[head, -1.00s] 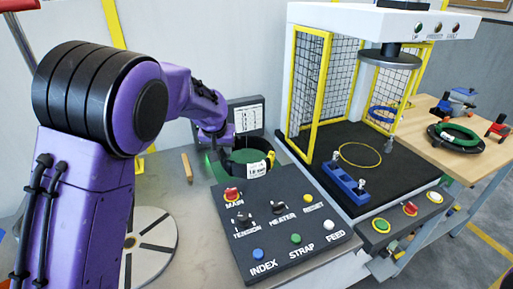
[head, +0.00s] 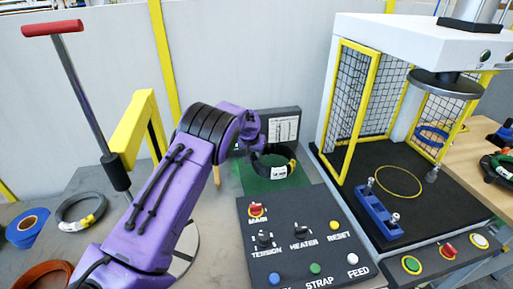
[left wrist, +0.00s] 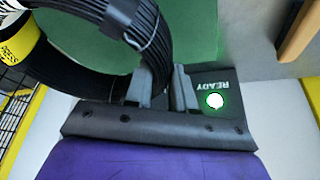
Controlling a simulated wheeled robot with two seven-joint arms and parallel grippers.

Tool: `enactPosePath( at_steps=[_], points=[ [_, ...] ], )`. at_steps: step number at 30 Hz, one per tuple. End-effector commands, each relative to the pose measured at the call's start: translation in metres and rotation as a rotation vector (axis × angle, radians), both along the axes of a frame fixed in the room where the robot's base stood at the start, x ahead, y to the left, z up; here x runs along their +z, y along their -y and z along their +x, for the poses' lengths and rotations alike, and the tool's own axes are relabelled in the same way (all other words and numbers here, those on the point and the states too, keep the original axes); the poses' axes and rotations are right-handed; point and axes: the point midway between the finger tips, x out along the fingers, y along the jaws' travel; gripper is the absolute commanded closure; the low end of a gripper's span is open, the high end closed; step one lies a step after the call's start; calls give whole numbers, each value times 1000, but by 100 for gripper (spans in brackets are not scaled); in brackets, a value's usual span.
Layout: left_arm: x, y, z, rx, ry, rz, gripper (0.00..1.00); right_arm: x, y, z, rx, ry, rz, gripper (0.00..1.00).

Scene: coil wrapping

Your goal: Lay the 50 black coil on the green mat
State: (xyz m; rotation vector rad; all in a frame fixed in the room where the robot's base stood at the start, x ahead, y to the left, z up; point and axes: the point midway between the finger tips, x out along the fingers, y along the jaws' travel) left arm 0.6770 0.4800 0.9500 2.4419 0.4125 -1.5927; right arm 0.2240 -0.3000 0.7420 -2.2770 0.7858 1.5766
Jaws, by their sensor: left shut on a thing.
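A black coil (head: 274,164) with a white and yellow label is at the green mat (head: 247,185), in the middle of the head view. Whether it rests fully on the mat or is held slightly above it, I cannot tell. My left gripper (head: 251,140) is at the coil's far left side. In the left wrist view, the gripper's fingers (left wrist: 165,88) are shut on the banded black coil (left wrist: 152,38), with the green mat (left wrist: 185,35) behind. The label's number is too small to read. My right gripper is not in view.
A control panel (head: 300,235) stands in front of the mat, and a caged press (head: 400,190) is to its right. At the left lie another black coil (head: 65,212), a blue roll (head: 27,228) and a red-brown coil (head: 42,274). A red-handled post (head: 85,100) rises behind them.

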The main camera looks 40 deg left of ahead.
Motion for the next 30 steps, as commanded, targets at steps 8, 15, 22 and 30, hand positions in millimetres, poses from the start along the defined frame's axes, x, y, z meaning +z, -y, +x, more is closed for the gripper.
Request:
enactPosePath(
  at_steps=[8,15,22,30],
  points=[
    [-22,-11,7,3,7,1,100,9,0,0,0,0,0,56],
    [-41,-11,10,4,9,1,100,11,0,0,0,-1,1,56],
    [-44,-9,8,0,1,2,51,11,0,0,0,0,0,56],
    [-43,-11,7,3,2,2,51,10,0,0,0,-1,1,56]
  ],
)
